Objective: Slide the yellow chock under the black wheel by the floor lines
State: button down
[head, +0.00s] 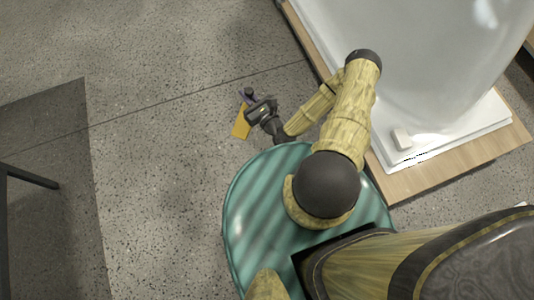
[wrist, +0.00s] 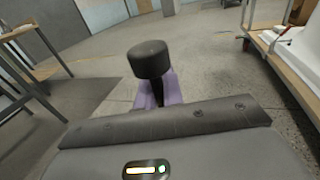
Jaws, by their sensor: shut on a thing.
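The yellow chock (head: 240,125) is near the floor beside my gripper (head: 249,101) in the head view. My gripper's purple fingers (wrist: 159,90) are shut on a black stem with a round knob (wrist: 149,59) in the wrist view. The stem appears to be the chock's handle; where it joins the yellow body is hidden. The chock's yellow body does not show in the wrist view. I cannot make out the black wheel clearly in either view.
A white tub shell (head: 425,60) stands on a wooden-edged base (head: 455,165) at the right, close to my arm. A thin dark line (head: 180,97) crosses the speckled floor. A dark-legged table (wrist: 42,60) stands left in the wrist view.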

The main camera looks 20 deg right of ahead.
jog(key=s+d+f+n+g+y+b, duration=0.1)
jog(key=s+f+n+g+y+b, duration=0.1)
jog(key=f+b, duration=0.8)
jog(key=s+f+n+g+y+b, duration=0.3)
jog(key=f+b, duration=0.7)
jog(key=f, duration=0.7)
jog(key=s+d+f+n+g+y+b, duration=0.1)
jog(key=s+f+n+g+y+b, duration=0.2)
jog(key=f+b, duration=0.8)
jog(key=s+f+y, duration=0.2)
jog(key=s, duration=0.2)
jog(key=shift+s+d+f+n, duration=0.2)
jog(key=shift+s+d+n, duration=0.1)
jog(key=shift+s, duration=0.1)
jog(key=shift+f, duration=0.1)
notch_tip(320, 180, down, 7)
jog(key=b, duration=0.5)
jog(key=shift+f+b, duration=0.2)
jog(key=shift+b, duration=0.2)
jog(key=c, duration=1.5)
grip_release()
jog(key=shift+o, duration=0.2)
